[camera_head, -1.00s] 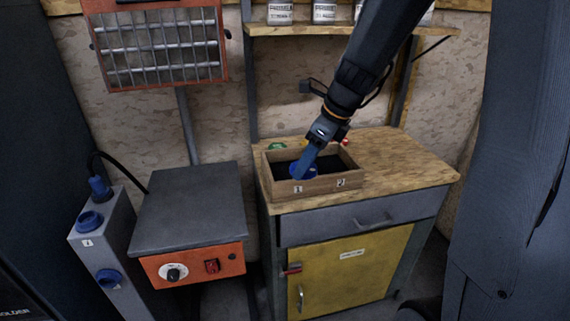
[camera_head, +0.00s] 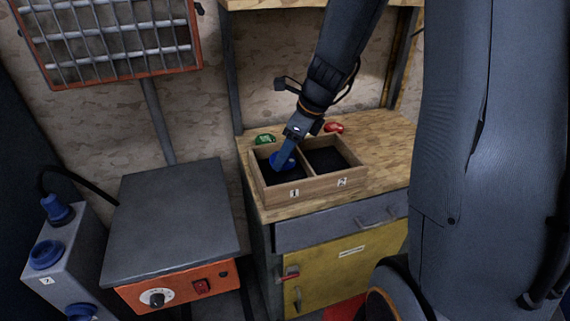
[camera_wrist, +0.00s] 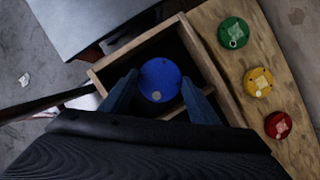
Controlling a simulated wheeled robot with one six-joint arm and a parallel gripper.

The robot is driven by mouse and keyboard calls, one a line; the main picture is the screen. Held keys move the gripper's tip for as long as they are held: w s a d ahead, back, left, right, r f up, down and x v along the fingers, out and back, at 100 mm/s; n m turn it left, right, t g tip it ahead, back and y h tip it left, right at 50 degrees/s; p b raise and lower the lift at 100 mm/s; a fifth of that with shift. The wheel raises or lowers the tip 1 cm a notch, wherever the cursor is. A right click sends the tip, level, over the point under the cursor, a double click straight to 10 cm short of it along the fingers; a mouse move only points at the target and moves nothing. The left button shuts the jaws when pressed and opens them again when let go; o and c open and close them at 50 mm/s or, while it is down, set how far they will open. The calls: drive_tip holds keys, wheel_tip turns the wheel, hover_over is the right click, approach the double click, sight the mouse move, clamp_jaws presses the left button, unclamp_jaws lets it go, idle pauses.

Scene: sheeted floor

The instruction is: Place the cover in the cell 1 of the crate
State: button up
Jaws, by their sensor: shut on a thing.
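The blue round cover (camera_wrist: 160,80) is held between the two fingers of my gripper (camera_wrist: 158,92) in the wrist view. In the head view the cover (camera_head: 283,160) and my gripper (camera_head: 284,156) are in the left compartment, labelled 1, of the wooden crate (camera_head: 318,189). The gripper is shut on the cover. Whether the cover touches the compartment floor cannot be told. The compartment labelled 2 (camera_head: 326,160) is empty and dark inside.
Green (camera_wrist: 233,32), yellow (camera_wrist: 258,82) and red (camera_wrist: 278,125) round pieces lie on the wooden worktop (camera_head: 385,150) beside the crate. A grey-topped orange unit (camera_head: 170,205) stands left of the cabinet, with a grey socket box (camera_head: 62,262) further left.

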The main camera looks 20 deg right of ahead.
sight(286, 163)
drive_tip(key=shift+f, duration=1.85)
drive_tip(key=shift+f, duration=0.1)
drive_tip(key=o, duration=1.2)
drive_tip(key=shift+o, duration=0.2)
